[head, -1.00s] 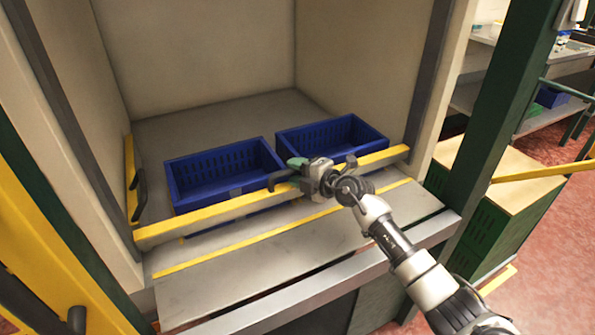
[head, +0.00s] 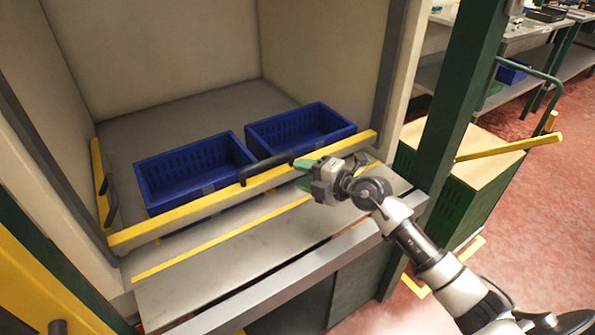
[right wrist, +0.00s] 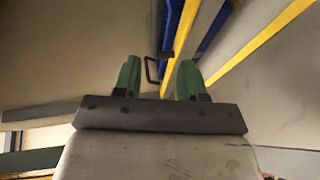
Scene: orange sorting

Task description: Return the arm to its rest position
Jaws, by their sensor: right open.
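My right gripper (head: 306,174) is open and empty. It hangs in front of the yellow bar, above the grey ledge, with its green fingers pointing left towards the black handle (head: 266,166). In the right wrist view the two green fingers of my right gripper (right wrist: 158,78) stand apart with nothing between them. My right arm (head: 425,255) reaches in from the lower right. My left gripper is not in view.
Two blue crates, a left one (head: 195,172) and a right one (head: 300,130), stand behind the yellow bar (head: 190,212). The grey ledge (head: 230,255) is clear. A green post (head: 450,110) and a wood-topped green box (head: 480,165) stand to the right.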

